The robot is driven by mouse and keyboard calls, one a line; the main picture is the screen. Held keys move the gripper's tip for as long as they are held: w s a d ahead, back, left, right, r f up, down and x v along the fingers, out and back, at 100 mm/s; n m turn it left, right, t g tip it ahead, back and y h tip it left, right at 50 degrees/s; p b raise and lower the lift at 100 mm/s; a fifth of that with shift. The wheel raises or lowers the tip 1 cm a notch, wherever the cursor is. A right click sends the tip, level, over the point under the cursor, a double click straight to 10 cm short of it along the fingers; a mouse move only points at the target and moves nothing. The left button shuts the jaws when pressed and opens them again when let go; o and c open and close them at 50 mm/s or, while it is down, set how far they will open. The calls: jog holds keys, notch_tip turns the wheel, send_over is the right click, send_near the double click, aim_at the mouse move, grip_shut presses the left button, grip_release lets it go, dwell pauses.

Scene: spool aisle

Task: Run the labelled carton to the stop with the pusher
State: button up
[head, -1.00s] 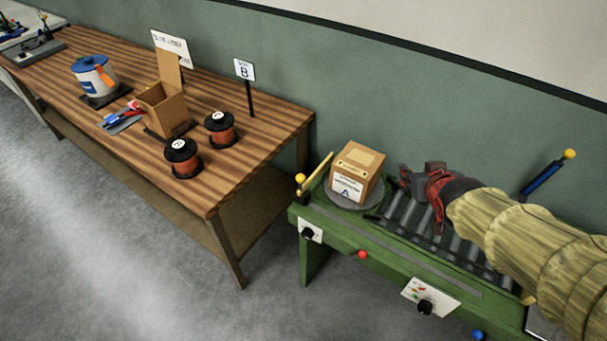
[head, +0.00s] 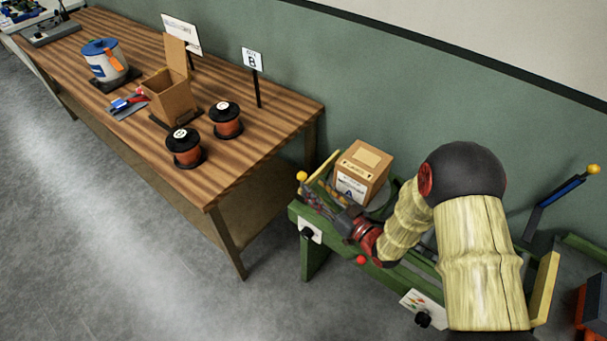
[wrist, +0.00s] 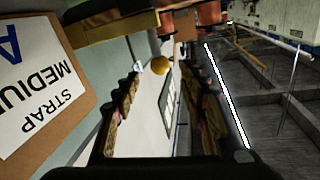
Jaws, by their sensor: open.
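The labelled carton (head: 362,172), brown with a white label marked A, stands upright on a grey round plate at the left end of the green conveyor. In the wrist view, the carton (wrist: 35,80) fills the left side with its label turned over. A yellow bar with a yellow knob (head: 302,176), which looks like the pusher, lies left of the carton. My gripper (head: 312,194) is open and empty, in front of the carton and close to the knob. In the wrist view the knob (wrist: 161,66) shows between the fingers; I cannot tell whether they touch it.
A blue lever with a yellow knob (head: 592,169) rises behind the conveyor's right end, near an upright yellow board (head: 545,288). My arm hides most of the rollers. A wooden table (head: 245,150) with spools and an open box stands at left. A red button (head: 361,260) is on the green frame.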

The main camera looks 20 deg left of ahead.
aim_at(302, 176)
jog(key=b+x, duration=0.1)
jog(key=x, duration=0.6)
jog(key=shift+w+a, duration=0.15)
jog(key=shift+a, duration=0.05)
jog(key=shift+c, duration=0.3)
grip_shut()
dwell(0.5)
